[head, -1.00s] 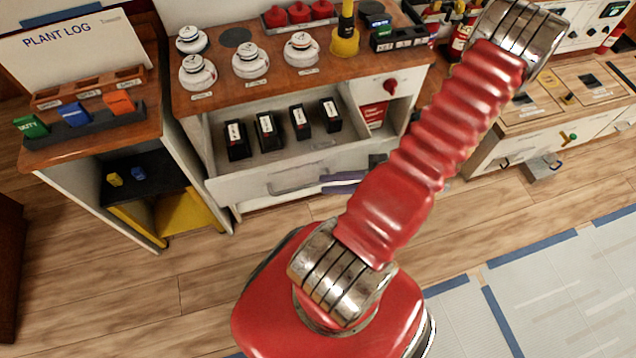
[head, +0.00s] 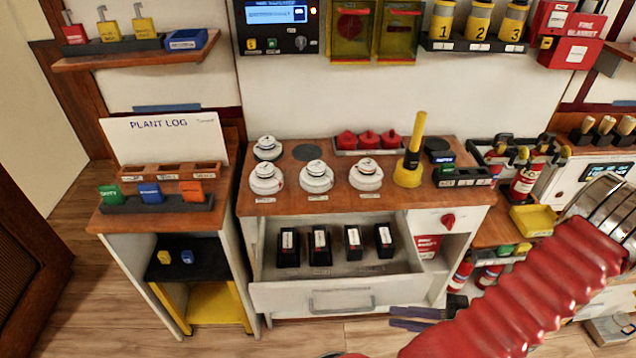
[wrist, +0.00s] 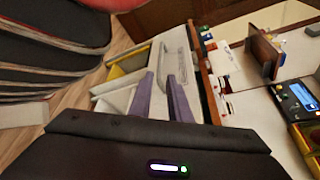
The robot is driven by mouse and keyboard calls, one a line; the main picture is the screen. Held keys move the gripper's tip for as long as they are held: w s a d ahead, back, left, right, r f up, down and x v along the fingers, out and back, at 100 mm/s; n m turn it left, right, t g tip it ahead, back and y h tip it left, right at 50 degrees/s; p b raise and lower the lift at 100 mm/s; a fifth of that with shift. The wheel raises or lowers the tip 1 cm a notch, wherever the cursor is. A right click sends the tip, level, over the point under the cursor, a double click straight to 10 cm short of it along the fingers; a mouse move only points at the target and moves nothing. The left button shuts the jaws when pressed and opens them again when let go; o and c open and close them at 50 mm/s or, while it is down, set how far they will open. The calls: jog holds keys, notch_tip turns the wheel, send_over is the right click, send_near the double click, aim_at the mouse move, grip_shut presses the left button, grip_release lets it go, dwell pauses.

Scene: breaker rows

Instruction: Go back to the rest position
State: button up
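My gripper (head: 410,318) has purple fingers and shows at the lower middle right of the head view, in front of the cabinet's lower right part. In the wrist view its two fingers (wrist: 160,84) stand apart with nothing held between them. The open drawer (head: 338,297) of the middle cabinet lies to the left of the gripper in the head view. Several black breakers (head: 319,246) stand in a row in the drawer. My red arm crosses the lower right of the head view and hides part of the floor and the right-hand counter.
White detectors (head: 314,178) and a yellow plunger-like tool (head: 410,160) stand on the cabinet top. A small stand (head: 150,218) with coloured blocks is at left. Fire extinguishers (head: 525,180) are at right. Open floor lies at the lower left.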

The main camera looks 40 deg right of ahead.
dwell(0.3)
jog(key=w+a+r+n+g+h, duration=0.4)
jog(key=w+r+g, duration=0.15)
jog(key=r, duration=0.25)
jog(key=w+a+r+n+g+h, duration=0.4)
jog(key=w+r+g, duration=0.1)
jog(key=r+g, duration=0.25)
jog(key=w+a+r+n+t, duration=0.2)
jog(key=a+r+n+t, duration=0.1)
jog(key=a+r, duration=0.4)
jog(key=w+a+r+n+t+h, duration=0.1)
jog(key=w+a+r+n+t, duration=0.2)
jog(key=a+r+n, duration=0.3)
jog(key=a+r, duration=0.1)
jog(key=a, duration=0.3)
jog(key=shift+a, duration=0.4)
